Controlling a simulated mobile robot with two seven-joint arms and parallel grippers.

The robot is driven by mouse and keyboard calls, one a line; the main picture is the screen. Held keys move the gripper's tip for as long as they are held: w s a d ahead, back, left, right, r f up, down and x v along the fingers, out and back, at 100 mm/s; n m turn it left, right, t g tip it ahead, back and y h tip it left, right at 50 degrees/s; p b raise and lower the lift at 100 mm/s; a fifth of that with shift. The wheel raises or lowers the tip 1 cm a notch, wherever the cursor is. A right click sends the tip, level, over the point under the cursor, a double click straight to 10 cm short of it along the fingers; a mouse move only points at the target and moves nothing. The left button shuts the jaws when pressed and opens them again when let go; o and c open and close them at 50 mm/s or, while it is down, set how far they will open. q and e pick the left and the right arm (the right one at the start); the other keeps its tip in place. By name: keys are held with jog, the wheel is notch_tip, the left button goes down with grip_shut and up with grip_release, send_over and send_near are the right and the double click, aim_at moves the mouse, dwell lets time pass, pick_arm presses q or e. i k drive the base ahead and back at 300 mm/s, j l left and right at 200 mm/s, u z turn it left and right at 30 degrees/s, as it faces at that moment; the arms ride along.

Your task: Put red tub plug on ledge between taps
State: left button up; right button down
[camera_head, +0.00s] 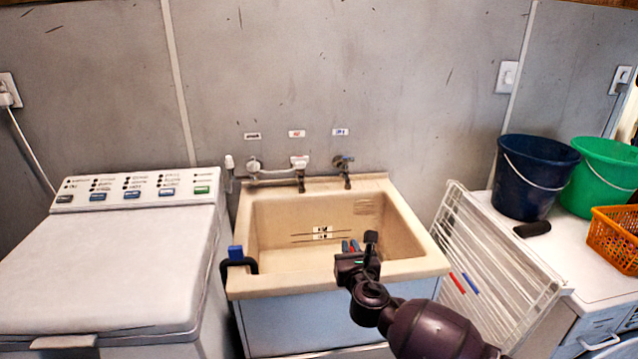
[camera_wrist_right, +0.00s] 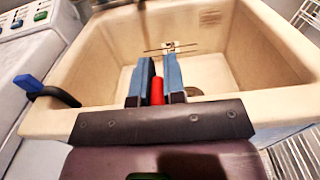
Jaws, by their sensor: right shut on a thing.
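The red tub plug (camera_wrist_right: 157,92) shows between the two blue fingers of my right gripper (camera_wrist_right: 158,75) in the wrist view, which is shut on it. In the head view the right gripper (camera_head: 350,246) is over the front part of the beige tub (camera_head: 408,268), with a bit of red between its fingers. The taps, a left one (camera_head: 300,172) and a blue-handled right one (camera_head: 345,170), stand at the tub's back edge. The ledge (camera_head: 322,185) between them looks bare and is beyond the gripper. My left gripper is not in view.
A white washing machine (camera_head: 110,268) stands left of the tub. A black hose with a blue clip (camera_head: 236,253) hooks over the tub's left front rim. A white drying rack (camera_head: 490,260) leans at the right, beside blue (camera_head: 530,180) and green (camera_head: 600,175) buckets.

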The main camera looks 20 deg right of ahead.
aim_at(321, 189)
jog(key=i+l, duration=0.15)
jog(key=i, duration=0.3)
jog(key=i+l, duration=0.2)
jog(key=i, duration=0.3)
